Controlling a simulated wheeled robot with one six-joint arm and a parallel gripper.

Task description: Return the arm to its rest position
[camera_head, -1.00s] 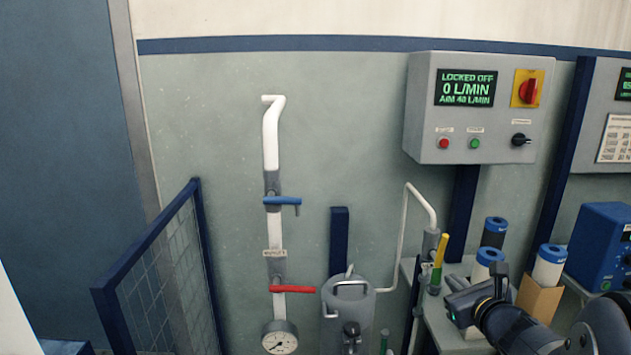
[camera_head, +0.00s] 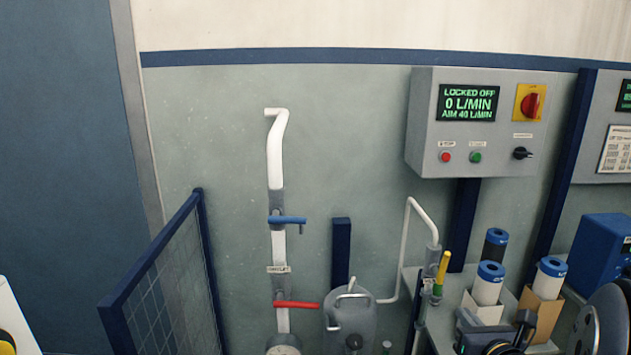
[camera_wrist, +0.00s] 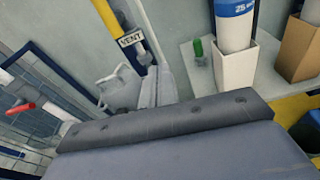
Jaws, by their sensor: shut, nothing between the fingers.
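My gripper (camera_wrist: 158,76) shows in the wrist view as two grey fingers side by side, shut with nothing between them. They point past the yellow-handled vent valve (camera_wrist: 112,22), which is labelled VENT; I cannot tell the gap between them. In the head view my arm (camera_head: 492,338) is folded low at the lower right, in front of the shelf with the cartridges, and is partly cut off by the bottom edge. The gripper's fingers are not clear there.
A filter housing (camera_head: 352,318) and a pipe with blue (camera_head: 287,220) and red (camera_head: 297,305) levers stand left of the arm. Boxed cartridges (camera_head: 488,284) stand close by. A control box (camera_head: 478,125) reads LOCKED OFF, 0 L/MIN. A mesh barrier (camera_head: 165,285) stands left.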

